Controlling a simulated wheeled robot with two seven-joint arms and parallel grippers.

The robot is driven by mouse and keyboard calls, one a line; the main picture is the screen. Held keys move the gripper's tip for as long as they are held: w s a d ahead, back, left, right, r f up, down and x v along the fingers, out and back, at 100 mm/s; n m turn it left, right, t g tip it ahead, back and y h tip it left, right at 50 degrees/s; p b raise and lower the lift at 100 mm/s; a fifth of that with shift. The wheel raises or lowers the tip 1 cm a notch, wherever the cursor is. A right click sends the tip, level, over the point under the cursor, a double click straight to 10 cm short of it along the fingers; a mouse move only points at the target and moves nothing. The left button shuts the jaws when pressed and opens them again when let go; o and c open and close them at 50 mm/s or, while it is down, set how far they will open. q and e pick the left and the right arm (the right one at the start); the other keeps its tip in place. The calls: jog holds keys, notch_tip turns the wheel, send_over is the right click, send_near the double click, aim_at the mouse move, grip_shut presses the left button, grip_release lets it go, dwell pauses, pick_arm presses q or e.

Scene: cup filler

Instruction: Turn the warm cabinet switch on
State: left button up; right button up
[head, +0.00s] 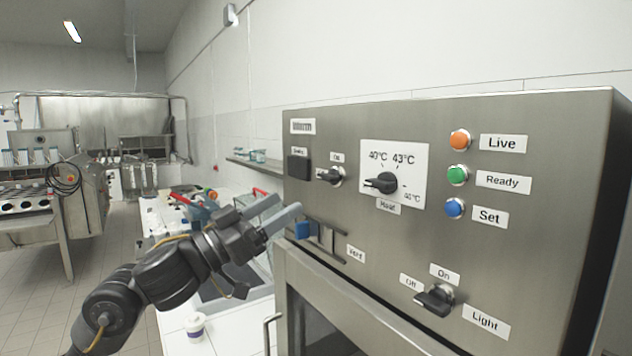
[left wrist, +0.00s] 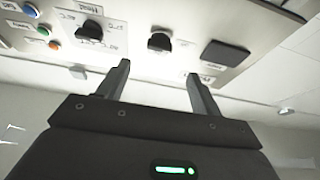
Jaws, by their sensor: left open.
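The warm cabinet (head: 460,240) has a steel front panel at the right of the head view. Its switch, a black knob (head: 332,177) with an "On" label above it, sits between a dark square (head: 298,167) and the heat dial (head: 382,183). The switch (left wrist: 159,42) also shows in the left wrist view, where the panel appears upside down. My left gripper (head: 288,203) is open and empty, below and left of the switch in the head view. In the left wrist view its fingertips (left wrist: 158,70) point toward the panel, apart from the knob. My right gripper is not in view.
Orange (head: 460,139), green (head: 457,175) and blue (head: 454,208) buttons are on the panel's right. A light knob (head: 436,299) sits lower, and a blue vent slider (head: 304,230) is close below my left fingers. A counter with a white cup (head: 195,327) is at left.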

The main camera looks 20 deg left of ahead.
aim_at(323, 179)
pick_arm(q)
jog(key=p+x, duration=0.2)
jog(key=x, duration=0.6)
jog(key=shift+p, duration=0.35)
jog(key=shift+w+d+r, duration=0.15)
jog(key=shift+w+d, duration=0.3)
jog(key=shift+w, duration=0.1)
jog(key=c, duration=1)
